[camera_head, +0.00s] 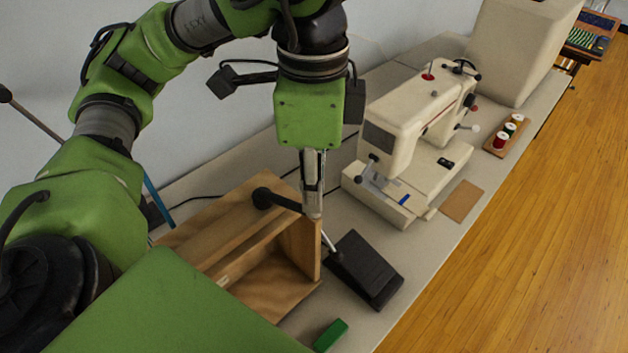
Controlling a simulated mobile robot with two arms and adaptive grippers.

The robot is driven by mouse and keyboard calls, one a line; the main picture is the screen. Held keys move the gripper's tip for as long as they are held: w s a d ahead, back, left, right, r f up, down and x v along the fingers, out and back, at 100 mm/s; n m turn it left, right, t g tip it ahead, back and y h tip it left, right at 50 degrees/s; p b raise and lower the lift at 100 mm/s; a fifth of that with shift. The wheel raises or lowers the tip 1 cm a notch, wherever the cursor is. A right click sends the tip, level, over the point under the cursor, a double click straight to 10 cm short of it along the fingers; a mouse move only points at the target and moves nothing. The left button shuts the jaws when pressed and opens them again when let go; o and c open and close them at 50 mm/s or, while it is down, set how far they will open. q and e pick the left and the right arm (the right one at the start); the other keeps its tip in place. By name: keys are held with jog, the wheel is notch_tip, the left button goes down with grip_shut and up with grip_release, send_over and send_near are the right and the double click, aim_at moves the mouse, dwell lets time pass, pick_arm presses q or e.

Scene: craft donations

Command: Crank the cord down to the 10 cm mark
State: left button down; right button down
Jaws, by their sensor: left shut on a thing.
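A wooden winding frame (303,248) stands on the table, below and left of my left gripper. A black crank (278,200) with a round end reaches from the frame's top to the gripper. My left gripper (313,208) points down and is shut at the crank's right end, where its handle seems to be; the fingers hide most of the grip. A light rod (328,236) shows just below the fingertips. I cannot make out the cord or a 10 cm mark. My right gripper is not in view.
A black pedal-like block (365,268) lies right of the frame. A cream sewing machine (415,130) stands behind it, with a brown pad (461,201) and a spool rack (507,135) nearby. A green block (330,335) lies at the table's front edge.

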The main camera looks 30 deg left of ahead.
pick_arm(q)
jog(key=c, duration=2)
grip_release()
jog(key=shift+o, duration=0.2)
notch_tip(320, 180, up, 12)
jog(key=shift+d, duration=0.1)
